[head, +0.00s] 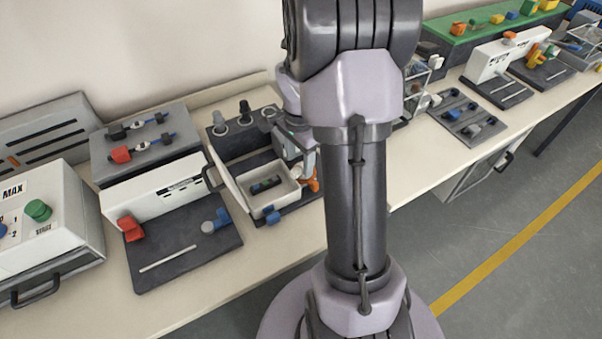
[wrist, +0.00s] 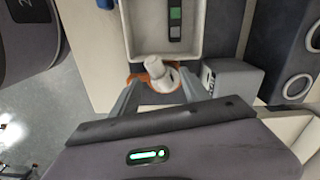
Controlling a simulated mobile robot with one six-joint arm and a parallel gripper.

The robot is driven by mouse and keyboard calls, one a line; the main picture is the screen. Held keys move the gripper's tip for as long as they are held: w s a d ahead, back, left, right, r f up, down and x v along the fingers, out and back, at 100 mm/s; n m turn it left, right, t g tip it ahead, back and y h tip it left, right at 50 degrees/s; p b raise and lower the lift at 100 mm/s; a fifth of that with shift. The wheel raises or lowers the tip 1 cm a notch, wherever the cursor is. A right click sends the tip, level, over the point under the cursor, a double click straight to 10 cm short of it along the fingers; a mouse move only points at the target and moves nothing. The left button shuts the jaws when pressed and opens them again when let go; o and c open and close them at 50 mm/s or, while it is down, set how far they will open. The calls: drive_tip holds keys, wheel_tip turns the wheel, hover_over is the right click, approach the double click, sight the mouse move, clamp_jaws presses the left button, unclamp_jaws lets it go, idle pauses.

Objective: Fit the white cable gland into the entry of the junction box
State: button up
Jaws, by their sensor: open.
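The white cable gland (wrist: 160,74) shows in the wrist view between my two fingers, with an orange part (wrist: 137,79) behind and beside it. My gripper (wrist: 158,84) is open, one finger on each side of the gland; I cannot tell whether either finger touches it. The open white box with a dark strip inside, which looks like the junction box (wrist: 135,42), lies just beyond the gland. In the head view this box (head: 237,199) sits on a dark base, and my gripper (head: 296,160) is at its right end, partly hidden by my arm. The entry is not clearly visible.
A grey block with a label (wrist: 232,78) stands close right of my fingers in the wrist view. A fixture with red and blue parts (head: 180,250) is to the left. The bench front edge is clear.

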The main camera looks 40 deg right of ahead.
wheel_tip(320, 180, down, 3)
drive_tip(key=shift+r, duration=0.35)
drive_tip(key=shift+c, duration=0.8)
clamp_jaws()
